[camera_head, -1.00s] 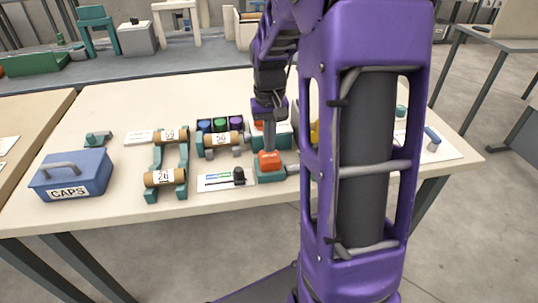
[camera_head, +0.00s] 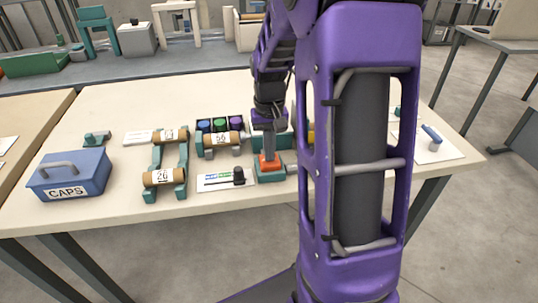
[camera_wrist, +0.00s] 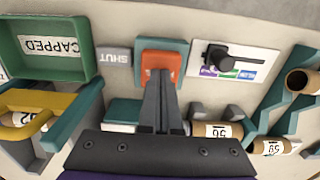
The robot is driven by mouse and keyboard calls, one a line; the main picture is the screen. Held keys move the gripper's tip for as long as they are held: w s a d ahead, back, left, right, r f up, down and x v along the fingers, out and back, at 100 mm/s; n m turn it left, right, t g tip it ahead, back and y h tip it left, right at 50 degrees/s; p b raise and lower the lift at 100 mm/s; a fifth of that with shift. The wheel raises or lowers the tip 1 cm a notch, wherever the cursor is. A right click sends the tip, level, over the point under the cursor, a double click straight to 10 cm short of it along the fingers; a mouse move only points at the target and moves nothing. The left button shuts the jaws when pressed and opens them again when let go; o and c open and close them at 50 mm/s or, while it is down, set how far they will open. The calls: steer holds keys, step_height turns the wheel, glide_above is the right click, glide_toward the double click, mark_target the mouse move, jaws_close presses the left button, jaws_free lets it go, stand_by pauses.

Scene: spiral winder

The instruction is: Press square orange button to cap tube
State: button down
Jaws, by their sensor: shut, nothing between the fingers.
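The square orange button (camera_head: 267,168) sits on a teal base (camera_head: 271,176) near the front of the table. It also shows in the wrist view (camera_wrist: 172,63). My gripper (camera_head: 270,156) points down with its fingers shut and empty. In the wrist view its fingertips (camera_wrist: 160,74) overlap the button's near part and appear to touch it; how far the button is pushed in cannot be told. A cardboard tube (camera_wrist: 17,118) with a number label lies at a yellow clamp (camera_wrist: 40,102) in the wrist view, partly hidden. Whether it has a cap cannot be told.
A white panel with a black lever (camera_wrist: 232,60) lies beside the button. A green tray marked CAPPED (camera_wrist: 82,67) is on the other side. Labelled tubes rest in teal cradles (camera_head: 152,193). A blue CAPS box (camera_head: 85,171) stands at the left.

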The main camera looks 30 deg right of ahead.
steer(key=shift+f, duration=0.45)
steer(key=shift+s+r, duration=0.1)
step_height(320, 180, up, 8)
steer(key=p, duration=0.6)
stand_by(0.3)
stand_by(0.3)
